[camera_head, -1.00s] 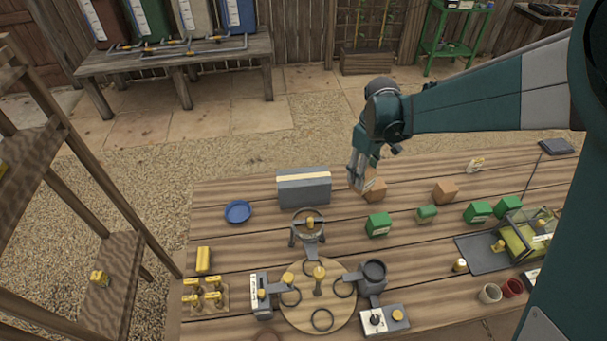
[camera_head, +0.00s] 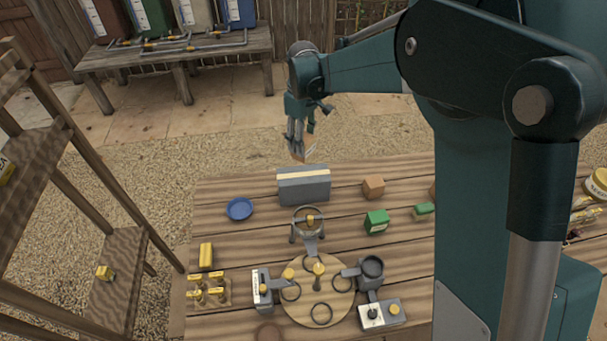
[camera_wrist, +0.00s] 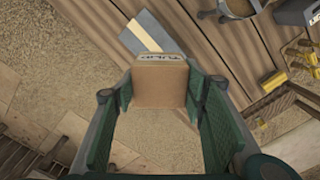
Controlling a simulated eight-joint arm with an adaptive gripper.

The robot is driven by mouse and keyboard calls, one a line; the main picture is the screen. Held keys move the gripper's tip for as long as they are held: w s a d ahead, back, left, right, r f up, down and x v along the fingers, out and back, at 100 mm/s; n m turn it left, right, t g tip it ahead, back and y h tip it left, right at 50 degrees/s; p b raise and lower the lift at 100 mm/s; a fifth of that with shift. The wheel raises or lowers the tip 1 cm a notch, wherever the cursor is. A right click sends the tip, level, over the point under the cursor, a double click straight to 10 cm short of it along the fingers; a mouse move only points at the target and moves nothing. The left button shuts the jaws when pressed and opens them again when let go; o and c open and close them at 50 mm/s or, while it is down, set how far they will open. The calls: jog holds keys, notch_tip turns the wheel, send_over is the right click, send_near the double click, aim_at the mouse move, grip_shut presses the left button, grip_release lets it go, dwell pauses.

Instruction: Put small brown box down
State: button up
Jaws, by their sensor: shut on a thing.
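My gripper (camera_head: 298,150) is shut on a small brown box (camera_wrist: 160,84), which sits between the two green fingers in the wrist view. A label with dark lettering shows along the box's upper edge there. In the head view the gripper hangs in the air above the back edge of the wooden table (camera_head: 225,185), up and behind the grey block with a pale stripe (camera_head: 303,190). The fingers hide most of the held box in that view. Another brown box (camera_head: 374,188) stands on the table to the right of the grey block.
A blue dish (camera_head: 239,209) lies left of the grey block. Green boxes (camera_head: 377,222) stand at right. A round board (camera_head: 335,305) with rings and pegs lies in front. A wooden shelf (camera_head: 105,285) stands at left.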

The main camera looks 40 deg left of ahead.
jog(key=shift+f, duration=0.15)
send_over(303, 174)
jog(key=shift+d+f, duration=0.15)
jog(key=shift+f, duration=2.85)
jog(key=shift+f+p, duration=0.3)
jog(key=shift+f, duration=1.6)
jog(key=shift+f, duration=0.15)
jog(key=o, duration=0.9)
jog(key=shift+o, duration=0.2)
notch_tip(303, 174, up, 12)
jog(key=shift+r+b, duration=0.2)
jog(key=shift+b, duration=0.1)
